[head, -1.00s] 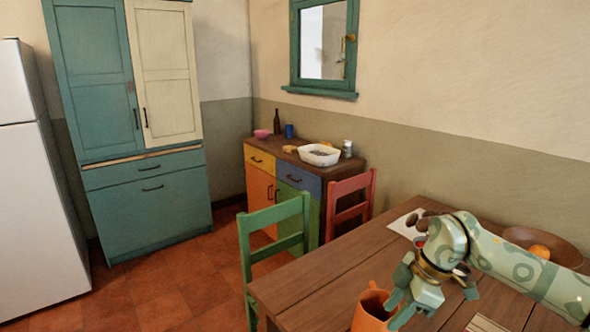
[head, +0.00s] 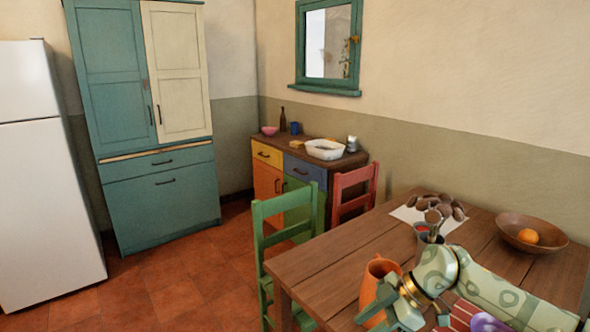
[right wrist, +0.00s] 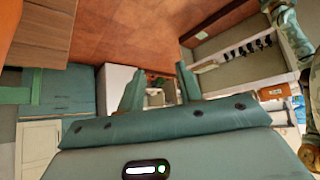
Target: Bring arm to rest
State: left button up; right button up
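My right arm comes in from the right in the head view, low over the front right of the wooden table (head: 335,268). My right gripper (head: 374,315) is beside the orange jug (head: 372,283), partly cut off by the bottom edge; I cannot tell if they touch. In the right wrist view, the two fingers of my right gripper (right wrist: 160,90) stand apart with nothing held between them. My left gripper is in neither view.
A bowl with an orange fruit (head: 528,236), a cup of utensils (head: 428,238) and a purple item (head: 488,322) are on the table. A green chair (head: 285,245) and a red chair (head: 352,195) stand beside it. The table's left part is clear.

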jog(key=a+f+m+t+y, duration=0.35)
jog(key=f+t+y, duration=0.25)
jog(key=f, duration=0.6)
jog(key=s+d+f+m+t+h, duration=0.1)
jog(key=s+d+f+m+h, duration=0.25)
jog(key=f, duration=0.35)
jog(key=s+d+f+m+t+h, duration=0.2)
jog(key=s+f, duration=0.3)
jog(key=f, duration=0.3)
jog(key=s+d+f+m+t+h, duration=0.1)
jog(key=s+d+f+m+h, duration=0.2)
jog(key=f, duration=0.4)
jog(key=s+d+f+m+g+h, duration=0.1)
jog(key=s+d+f+g+h, duration=0.1)
jog(key=s+f, duration=0.6)
jog(key=s+d+f+g+h, duration=0.2)
jog(key=s+d+f, duration=0.15)
jog(key=s, duration=0.85)
jog(key=s+f+g, duration=0.2)
jog(key=s, duration=0.8)
jog(key=s+f+m+g+h, duration=0.1)
jog(key=s+g, duration=0.2)
jog(key=s, duration=0.8)
jog(key=shift+s+f, duration=0.3)
jog(key=shift+f, duration=0.05)
jog(key=shift+h, duration=0.25)
